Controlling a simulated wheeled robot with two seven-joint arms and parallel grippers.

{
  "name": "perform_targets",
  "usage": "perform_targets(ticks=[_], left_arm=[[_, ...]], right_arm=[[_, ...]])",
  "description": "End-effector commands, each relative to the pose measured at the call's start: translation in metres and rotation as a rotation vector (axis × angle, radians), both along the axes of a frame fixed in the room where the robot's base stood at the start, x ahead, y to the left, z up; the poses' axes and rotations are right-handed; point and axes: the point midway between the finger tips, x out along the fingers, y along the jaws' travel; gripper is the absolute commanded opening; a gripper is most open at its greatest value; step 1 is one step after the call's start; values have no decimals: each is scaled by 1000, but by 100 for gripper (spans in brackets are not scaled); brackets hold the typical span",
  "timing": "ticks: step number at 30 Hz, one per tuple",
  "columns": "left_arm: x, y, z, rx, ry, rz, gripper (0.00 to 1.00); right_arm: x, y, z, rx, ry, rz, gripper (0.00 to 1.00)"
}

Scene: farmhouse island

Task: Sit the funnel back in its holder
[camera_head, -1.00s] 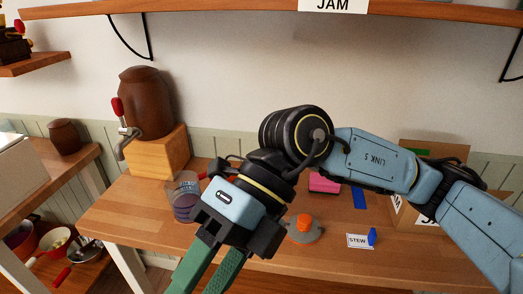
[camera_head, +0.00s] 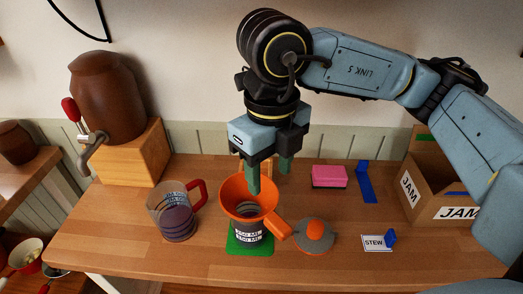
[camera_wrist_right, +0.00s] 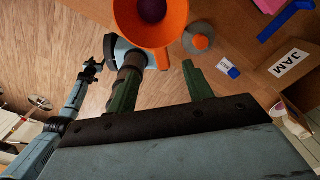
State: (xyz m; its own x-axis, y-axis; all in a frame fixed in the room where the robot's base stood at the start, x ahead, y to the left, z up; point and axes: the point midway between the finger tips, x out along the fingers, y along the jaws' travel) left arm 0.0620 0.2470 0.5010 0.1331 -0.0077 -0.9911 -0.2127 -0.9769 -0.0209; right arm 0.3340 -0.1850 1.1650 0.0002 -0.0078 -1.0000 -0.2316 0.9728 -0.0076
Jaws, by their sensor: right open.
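My right gripper (camera_head: 268,180) is open and points down over the back of the funnel's mouth. I cannot tell whether it touches the rim. The right wrist view shows the funnel (camera_wrist_right: 178,28) beyond the parted, empty fingers (camera_wrist_right: 160,84). A pale wooden piece behind the funnel is mostly hidden; I cannot tell whether it is the holder. My left gripper is not in view.
A measuring jug (camera_head: 174,214) with a red handle stands left of the funnel. A grey and orange lid-like piece (camera_head: 314,235) lies to its right. A pink block (camera_head: 329,176), a STEW card (camera_head: 375,243) and a JAM box (camera_head: 433,198) are further right. A brown urn (camera_head: 107,98) stands back left.

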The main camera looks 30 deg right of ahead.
Motion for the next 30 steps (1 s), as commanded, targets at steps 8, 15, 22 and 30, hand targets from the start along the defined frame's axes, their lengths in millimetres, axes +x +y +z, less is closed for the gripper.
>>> perform_targets(ticks=[8,15,22,30], left_arm=[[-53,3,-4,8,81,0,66],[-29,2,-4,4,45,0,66],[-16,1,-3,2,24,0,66],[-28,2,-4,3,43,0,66]], right_arm=[[-1,-1,-53,0,6,0,51],[-1,-1,-96,0,4,1,51],[-1,-1,-118,1,2,0,51],[-1,-1,-122,2,1,0,51]])
